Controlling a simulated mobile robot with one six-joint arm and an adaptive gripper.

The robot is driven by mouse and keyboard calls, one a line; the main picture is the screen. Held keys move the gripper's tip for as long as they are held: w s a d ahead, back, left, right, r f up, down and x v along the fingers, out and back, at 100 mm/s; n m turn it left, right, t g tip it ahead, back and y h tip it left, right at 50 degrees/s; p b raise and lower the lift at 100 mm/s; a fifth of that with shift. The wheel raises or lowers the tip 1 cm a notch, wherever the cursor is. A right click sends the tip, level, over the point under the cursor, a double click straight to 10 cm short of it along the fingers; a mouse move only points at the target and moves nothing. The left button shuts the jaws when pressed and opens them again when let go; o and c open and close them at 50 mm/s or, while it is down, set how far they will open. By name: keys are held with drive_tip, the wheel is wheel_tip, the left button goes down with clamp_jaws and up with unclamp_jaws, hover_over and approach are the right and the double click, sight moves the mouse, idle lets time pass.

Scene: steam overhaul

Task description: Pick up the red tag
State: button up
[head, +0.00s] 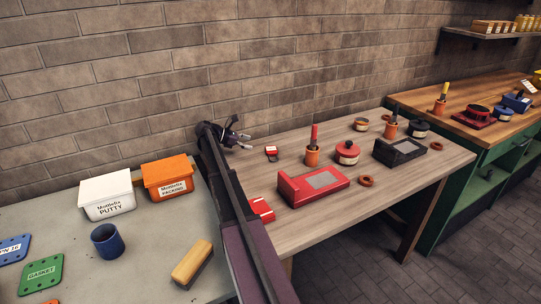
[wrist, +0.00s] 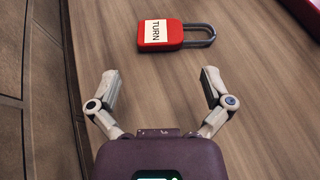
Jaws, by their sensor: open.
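A red padlock-shaped tag (wrist: 174,35) with a white label reading TURN and a grey shackle lies flat on the wooden table in the wrist view. Its shackle points right. It shows small in the head view (head: 271,154), near the wall side of the table. My gripper (wrist: 162,86) is open and empty, its two fingers spread wide, with the tag beyond the fingertips and apart from them. In the head view my gripper (head: 240,134) is up and left of the tag, close to the brick wall.
A red flat item with white marks (head: 262,209) lies beside my arm. Orange (head: 168,178) and white (head: 107,195) boxes stand left.

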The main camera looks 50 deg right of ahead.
sight(271, 149)
drive_tip(key=shift+b+x, duration=0.55)
drive_tip(key=shift+x, duration=1.5)
drive_tip(key=shift+s, duration=0.1)
drive_tip(key=shift+f+b+x, duration=0.25)
drive_tip(key=shift+b+x, duration=0.75)
drive_tip(key=shift+x, duration=0.9)
drive_tip(key=shift+s+d+f, duration=0.15)
drive_tip(key=shift+s+d, duration=0.15)
drive_tip(key=shift+d, duration=0.1)
drive_tip(key=c, duration=0.7)
